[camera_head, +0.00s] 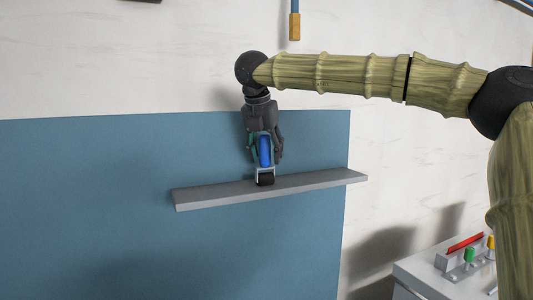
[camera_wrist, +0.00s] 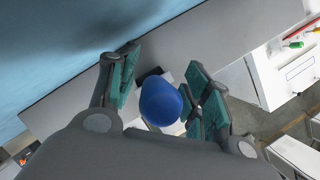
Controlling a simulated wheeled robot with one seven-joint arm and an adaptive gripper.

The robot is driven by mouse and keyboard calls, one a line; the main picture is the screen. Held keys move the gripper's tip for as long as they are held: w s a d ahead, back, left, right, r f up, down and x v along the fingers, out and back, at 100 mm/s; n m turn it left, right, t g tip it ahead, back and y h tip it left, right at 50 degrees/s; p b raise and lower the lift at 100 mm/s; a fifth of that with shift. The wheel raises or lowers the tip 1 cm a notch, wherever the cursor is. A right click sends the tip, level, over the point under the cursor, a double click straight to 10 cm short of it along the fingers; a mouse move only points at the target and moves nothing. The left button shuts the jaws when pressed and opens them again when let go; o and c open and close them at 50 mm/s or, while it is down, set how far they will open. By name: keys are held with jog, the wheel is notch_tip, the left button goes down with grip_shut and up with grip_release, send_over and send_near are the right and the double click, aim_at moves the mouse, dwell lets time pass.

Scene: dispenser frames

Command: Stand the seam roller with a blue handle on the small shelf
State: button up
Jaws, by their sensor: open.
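The seam roller with a blue handle (camera_head: 265,151) stands upright on the small grey shelf (camera_head: 200,194), its dark roller end down on the shelf top and its handle up. In the wrist view the rounded end of the blue handle (camera_wrist: 160,101) lies between the finger pads. My gripper (camera_head: 265,155) points down over the shelf with its fingers on either side of the handle. It is open, and in the wrist view (camera_wrist: 160,92) a gap shows between the handle and the pads. The roller end is mostly hidden below the handle in the wrist view.
A blue panel (camera_head: 100,190) lies behind the shelf. A white cabinet (camera_head: 430,275) at lower right bears a rack with red, green and yellow-handled tools (camera_head: 469,255). A blue and brass hanging thing (camera_head: 294,25) is above. The shelf is bare on both sides of the roller.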

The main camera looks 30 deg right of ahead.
jog(key=b+v, duration=0.4)
jog(key=v, duration=0.8)
jog(key=shift+a, duration=0.15)
jog(key=shift+f, duration=0.2)
